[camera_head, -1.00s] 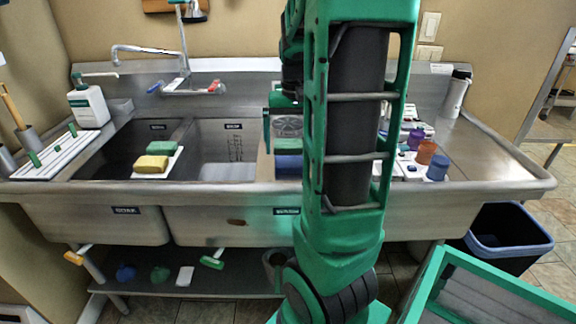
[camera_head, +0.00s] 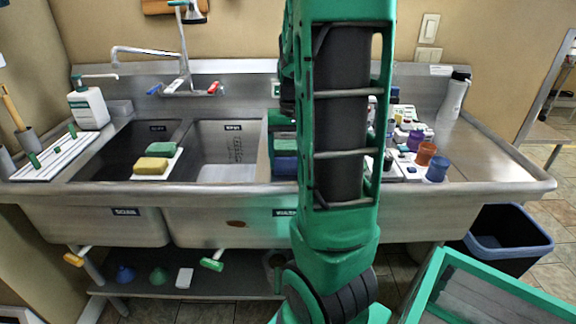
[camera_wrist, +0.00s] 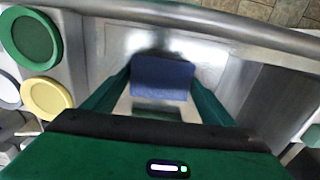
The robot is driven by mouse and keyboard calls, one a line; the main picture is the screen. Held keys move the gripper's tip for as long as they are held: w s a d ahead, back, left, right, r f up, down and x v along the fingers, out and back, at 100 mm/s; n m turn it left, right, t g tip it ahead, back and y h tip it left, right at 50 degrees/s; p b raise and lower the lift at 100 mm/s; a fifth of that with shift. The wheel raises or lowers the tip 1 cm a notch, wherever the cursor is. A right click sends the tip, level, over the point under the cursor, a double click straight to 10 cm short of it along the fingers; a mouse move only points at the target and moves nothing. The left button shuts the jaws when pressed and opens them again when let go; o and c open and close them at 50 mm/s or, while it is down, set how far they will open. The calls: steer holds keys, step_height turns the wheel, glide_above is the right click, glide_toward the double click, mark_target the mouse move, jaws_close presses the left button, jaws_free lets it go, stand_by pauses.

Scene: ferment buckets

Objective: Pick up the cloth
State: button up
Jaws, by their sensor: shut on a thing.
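The cloth is a blue, folded-looking block (camera_wrist: 162,78) between my gripper's two green fingers in the wrist view. My gripper (camera_wrist: 162,88) is shut on it, with a finger at each side. In the head view, part of the blue cloth (camera_head: 285,166) shows just left of my arm, at the sink's middle. My gripper there is mostly hidden behind my green arm, low over the sink. Bare steel shows around the cloth in the wrist view. I cannot tell whether the cloth still touches the surface below.
Left of my arm are open sink basins (camera_head: 224,140), with yellow (camera_head: 151,166) and green sponges by the divider. A tap (camera_head: 184,60) stands behind. Right are purple, orange (camera_head: 426,153) and blue cups. Green (camera_wrist: 31,38) and yellow (camera_wrist: 46,98) round lids lie beside my gripper. The sink's front rim (camera_head: 230,188) is close.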

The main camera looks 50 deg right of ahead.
mark_target(290, 163)
steer(key=shift+r, duration=0.15)
step_height(290, 163, up, 4)
steer(key=shift+w+a+r, duration=0.1)
steer(key=shift+a, duration=0.05)
steer(key=s+a+r, duration=0.1)
steer(key=a+r, duration=0.5)
steer(key=a, duration=0.5)
steer(key=shift+a+r, duration=0.2)
steer(key=shift+r, duration=0.05)
steer(key=shift+s, duration=0.1)
